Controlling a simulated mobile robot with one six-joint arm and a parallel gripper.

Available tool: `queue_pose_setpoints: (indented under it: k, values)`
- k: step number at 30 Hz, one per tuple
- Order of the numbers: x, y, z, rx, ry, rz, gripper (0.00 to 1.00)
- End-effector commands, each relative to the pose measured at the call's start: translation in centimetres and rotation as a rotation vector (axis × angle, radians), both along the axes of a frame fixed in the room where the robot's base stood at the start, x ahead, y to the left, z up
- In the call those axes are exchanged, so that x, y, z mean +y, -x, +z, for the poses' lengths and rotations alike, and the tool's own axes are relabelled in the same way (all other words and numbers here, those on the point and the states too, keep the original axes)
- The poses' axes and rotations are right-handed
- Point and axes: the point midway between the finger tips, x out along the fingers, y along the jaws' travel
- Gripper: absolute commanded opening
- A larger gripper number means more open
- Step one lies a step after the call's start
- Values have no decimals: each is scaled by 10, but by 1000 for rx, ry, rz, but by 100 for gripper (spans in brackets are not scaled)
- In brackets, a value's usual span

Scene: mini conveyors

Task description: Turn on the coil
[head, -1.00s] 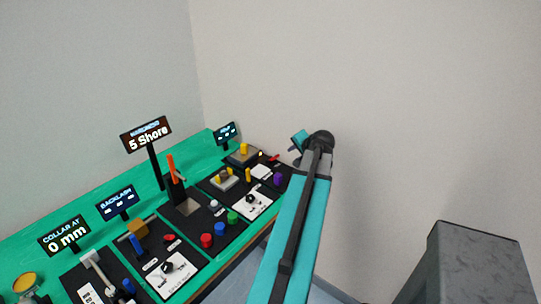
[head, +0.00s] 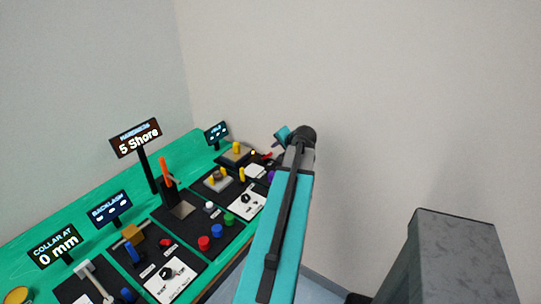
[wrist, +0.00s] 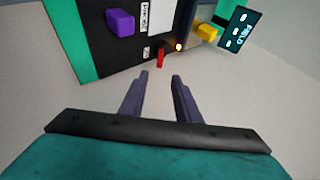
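No part is clearly labelled as the coil in these views. A small red lever (wrist: 160,57) sits at the edge of the black panel in the wrist view, beside a small lit yellow lamp (wrist: 179,47). The lever also shows in the head view (head: 267,156), at the far end of the bench by my wrist. My gripper (wrist: 160,78) is open and empty; its two dark fingers point toward the lever, which appears between and beyond the tips. Whether they touch is not visible, but they look apart. In the head view my arm hides the fingers.
A purple block (wrist: 120,22), a yellow block (wrist: 205,31) and a small display (wrist: 238,30) stand near the lever. Along the green bench are several displays, knobs and coloured buttons, such as a red one (head: 204,243). A grey block (head: 450,255) stands at the right.

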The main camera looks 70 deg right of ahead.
Motion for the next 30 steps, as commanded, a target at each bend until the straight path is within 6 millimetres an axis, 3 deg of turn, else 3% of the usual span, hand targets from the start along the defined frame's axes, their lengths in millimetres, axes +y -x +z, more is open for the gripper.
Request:
queue_pose_setpoints:
  k: [30]
  values:
    - [-63, -57, -78, 0, -2, -1, 30]
